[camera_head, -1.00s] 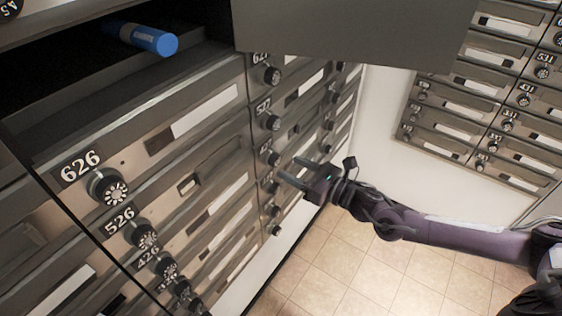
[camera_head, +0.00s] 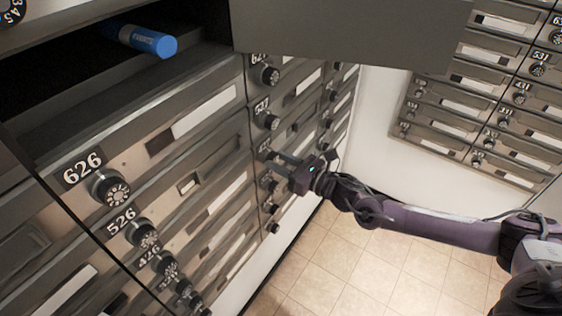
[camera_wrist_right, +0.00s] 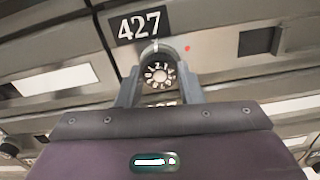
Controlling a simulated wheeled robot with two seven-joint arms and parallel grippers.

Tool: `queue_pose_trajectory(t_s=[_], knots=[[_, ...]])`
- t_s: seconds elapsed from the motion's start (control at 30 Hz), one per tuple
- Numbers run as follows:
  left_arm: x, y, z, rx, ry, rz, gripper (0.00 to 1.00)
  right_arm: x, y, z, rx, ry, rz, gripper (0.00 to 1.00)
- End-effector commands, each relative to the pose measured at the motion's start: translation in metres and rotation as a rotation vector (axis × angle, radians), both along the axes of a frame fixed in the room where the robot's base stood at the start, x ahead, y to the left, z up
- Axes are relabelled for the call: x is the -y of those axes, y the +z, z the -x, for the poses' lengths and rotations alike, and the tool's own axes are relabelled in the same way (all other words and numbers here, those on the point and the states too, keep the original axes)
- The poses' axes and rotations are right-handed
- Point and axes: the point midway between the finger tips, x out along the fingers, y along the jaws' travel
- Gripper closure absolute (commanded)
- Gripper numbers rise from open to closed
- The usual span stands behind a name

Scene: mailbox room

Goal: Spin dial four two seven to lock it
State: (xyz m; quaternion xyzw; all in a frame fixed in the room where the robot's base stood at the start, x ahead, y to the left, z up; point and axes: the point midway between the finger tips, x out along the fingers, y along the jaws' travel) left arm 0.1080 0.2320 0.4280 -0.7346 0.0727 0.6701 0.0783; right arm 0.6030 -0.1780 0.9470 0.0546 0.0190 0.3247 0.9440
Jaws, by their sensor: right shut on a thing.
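The dial of box 427 (camera_wrist_right: 158,76) is black with white numbers and sits just below the white-on-black 427 plate (camera_wrist_right: 139,25) in the right wrist view. My right gripper (camera_wrist_right: 159,90) has one finger on each side of this dial and is shut on it. In the head view, my right gripper (camera_head: 281,166) reaches left to the middle column of boxes, where its fingers hide most of the dial. My left gripper is not in view.
An open box at upper left holds a blue cylinder (camera_head: 148,40), below a raised grey door (camera_head: 345,30). The 626 dial (camera_head: 112,188) and 526 dial (camera_head: 143,234) stick out at left. Tiled floor (camera_head: 335,262) is clear below my right arm.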

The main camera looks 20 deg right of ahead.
Motion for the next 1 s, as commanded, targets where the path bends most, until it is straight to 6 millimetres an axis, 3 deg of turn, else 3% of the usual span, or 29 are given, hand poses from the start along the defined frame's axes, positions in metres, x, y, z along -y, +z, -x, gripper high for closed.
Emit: queue_pose_trajectory(t_s=[0.37, 1.0], knots=[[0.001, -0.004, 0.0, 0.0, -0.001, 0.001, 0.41, 0.0, -0.001, 0.0, -0.058, 0.0, -0.076, 0.89], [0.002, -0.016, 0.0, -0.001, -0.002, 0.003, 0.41, 0.001, -0.001, 0.0, -0.406, -0.002, -0.522, 0.89]])
